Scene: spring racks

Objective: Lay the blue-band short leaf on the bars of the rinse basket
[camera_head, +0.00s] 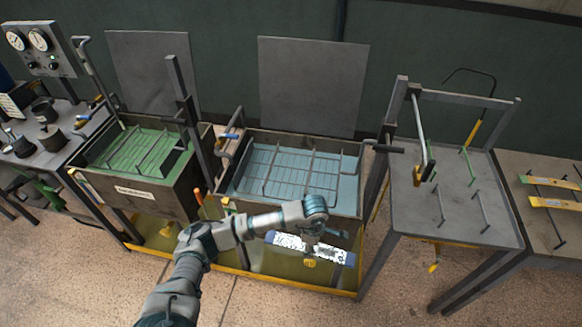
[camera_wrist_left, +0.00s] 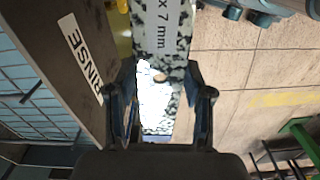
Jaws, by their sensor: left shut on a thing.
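The blue-band short leaf (camera_head: 290,241) is a speckled pale strip with blue ends. My left gripper (camera_head: 311,244) is shut on it near its middle and holds it in front of the rinse tank, below the rim. In the left wrist view the leaf (camera_wrist_left: 158,40) runs between the two fingers (camera_wrist_left: 160,75), with part of a printed size showing. The rinse basket (camera_head: 308,172) is a grid of dark bars over pale blue liquid, beyond and above the leaf. Its bars show no leaf. My right gripper is not in view.
The tank wall with a RINSE label (camera_wrist_left: 82,55) stands close left of the leaf in the wrist view. A green-liquid tank (camera_head: 140,185) is at left. A pegged grey table (camera_head: 455,215) and yellow-banded leaves (camera_head: 551,183) are at right. Upright posts flank the rinse tank.

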